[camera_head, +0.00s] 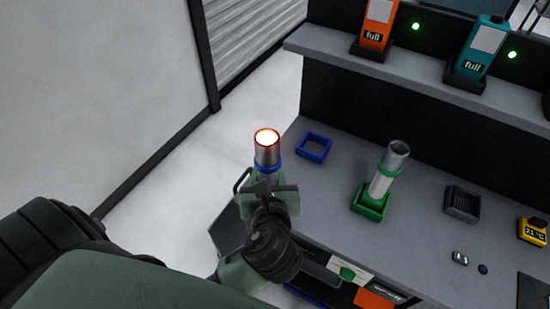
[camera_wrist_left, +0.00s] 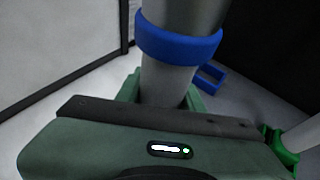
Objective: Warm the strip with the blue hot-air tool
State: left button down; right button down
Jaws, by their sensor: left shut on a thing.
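The blue hot-air tool (camera_head: 266,155) is a grey metal tube with a blue ring, and its open top end glows orange-white. My left gripper (camera_head: 270,195) is shut on it below the ring and holds it upright at the bench's left front edge. In the left wrist view the tool (camera_wrist_left: 178,45) rises between the fingers of the gripper (camera_wrist_left: 165,98). I cannot make out the strip in either view. My right gripper is not in view.
An empty blue square holder (camera_head: 314,147) sits on the grey bench (camera_head: 330,210). A green-ringed tube (camera_head: 385,175) stands in a green holder (camera_head: 369,203). A dark tray (camera_head: 462,203) is farther right. Orange (camera_head: 377,23) and teal (camera_head: 482,47) "full" bottles stand on the shelf.

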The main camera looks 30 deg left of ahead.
pick_arm(q)
jog(key=s+p, duration=0.3)
jog(key=s, duration=0.5)
jog(key=shift+s+a, duration=0.15)
jog(key=shift+s, duration=0.2)
jog(key=shift+w, duration=0.1)
